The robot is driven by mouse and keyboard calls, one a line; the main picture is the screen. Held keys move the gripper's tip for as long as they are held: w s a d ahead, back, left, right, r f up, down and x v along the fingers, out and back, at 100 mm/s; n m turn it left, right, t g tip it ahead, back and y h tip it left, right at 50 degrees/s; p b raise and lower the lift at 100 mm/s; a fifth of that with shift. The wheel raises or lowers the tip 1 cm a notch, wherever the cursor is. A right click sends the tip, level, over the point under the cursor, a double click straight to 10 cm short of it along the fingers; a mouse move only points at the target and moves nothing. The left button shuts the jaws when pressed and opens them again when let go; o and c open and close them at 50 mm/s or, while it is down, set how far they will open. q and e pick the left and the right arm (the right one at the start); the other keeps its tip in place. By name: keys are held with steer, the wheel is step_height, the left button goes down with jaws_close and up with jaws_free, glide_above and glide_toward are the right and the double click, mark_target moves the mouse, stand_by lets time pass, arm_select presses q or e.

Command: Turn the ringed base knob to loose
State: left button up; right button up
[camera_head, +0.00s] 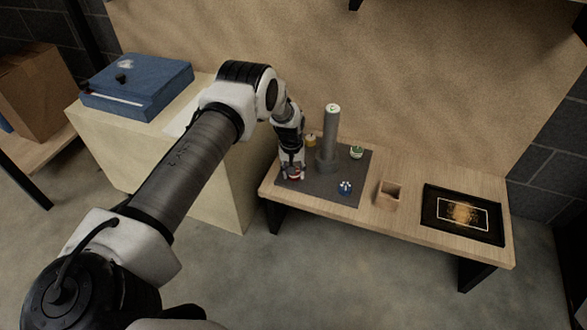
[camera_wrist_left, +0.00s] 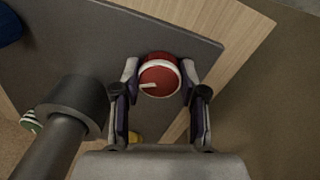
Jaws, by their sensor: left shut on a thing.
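A red knob (camera_wrist_left: 163,82) with a white band around its rim and a short white pointer mark sits near the edge of a dark grey base plate (camera_head: 330,195). In the left wrist view the pointer mark points left. My left gripper (camera_wrist_left: 159,78) has one finger on each side of this knob and is shut on it. In the head view my left gripper (camera_head: 291,172) reaches down to the plate's left front and mostly hides the red knob (camera_head: 295,178). My right gripper is not in view.
A grey post (camera_head: 331,130) stands on the plate, close to my left gripper. Blue (camera_head: 345,187), green (camera_head: 357,152) and yellow (camera_head: 311,140) knobs surround it. A small wooden box (camera_head: 389,194) and a dark framed tray (camera_head: 430,213) are on the bench to the right.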

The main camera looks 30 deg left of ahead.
arm_select(q)
steer(key=n+p, duration=0.2)
steer(key=n, duration=0.4)
steer(key=shift+d, duration=0.1)
steer(key=n+p, duration=0.1)
steer(key=n, duration=0.5)
steer(key=shift+w+y, duration=0.1)
steer(key=shift+y, duration=0.2)
steer(key=shift+n, duration=0.3)
steer(key=o, duration=1.1)
steer(key=shift+f, duration=0.1)
steer(key=shift+o, duration=0.2)
step_height(320, 180, up, 12)
steer(key=shift+s, duration=0.3)
